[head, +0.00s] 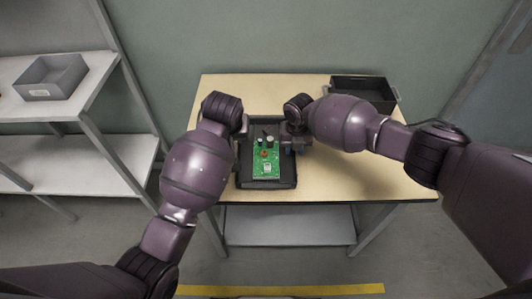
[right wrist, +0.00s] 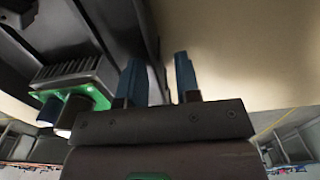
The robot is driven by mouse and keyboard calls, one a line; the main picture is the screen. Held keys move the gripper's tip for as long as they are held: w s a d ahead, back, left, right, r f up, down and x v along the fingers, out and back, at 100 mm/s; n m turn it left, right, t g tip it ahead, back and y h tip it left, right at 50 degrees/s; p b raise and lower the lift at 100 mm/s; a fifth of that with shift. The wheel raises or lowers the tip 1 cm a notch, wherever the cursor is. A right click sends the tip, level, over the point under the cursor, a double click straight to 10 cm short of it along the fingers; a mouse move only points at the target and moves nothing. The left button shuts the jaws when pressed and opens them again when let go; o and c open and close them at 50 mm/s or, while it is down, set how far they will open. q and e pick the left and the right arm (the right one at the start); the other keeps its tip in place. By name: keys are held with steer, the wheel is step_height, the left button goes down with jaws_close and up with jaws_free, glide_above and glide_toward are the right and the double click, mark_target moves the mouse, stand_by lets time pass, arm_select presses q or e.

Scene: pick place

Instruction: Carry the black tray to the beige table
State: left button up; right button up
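The black tray (head: 267,184) lies flat on the beige table (head: 340,180), with a green circuit board (head: 264,163) in it. My right gripper (head: 291,146) is at the tray's right side. In the right wrist view its blue fingers (right wrist: 160,80) stand apart, with the tray's dark side wall (right wrist: 137,30) running down between them and bare gap beside the right finger. My left gripper (head: 240,138) is at the tray's left side, and its fingers are mostly hidden by my arm.
A dark open crate (head: 364,83) stands at the table's back right corner. A grey shelf (head: 95,72) with a grey bin (head: 50,78) stands at the left. The table's front right is clear. A yellow floor line (head: 290,290) runs in front.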

step_height(320, 180, up, 12)
stand_by(0.6)
stand_by(0.5)
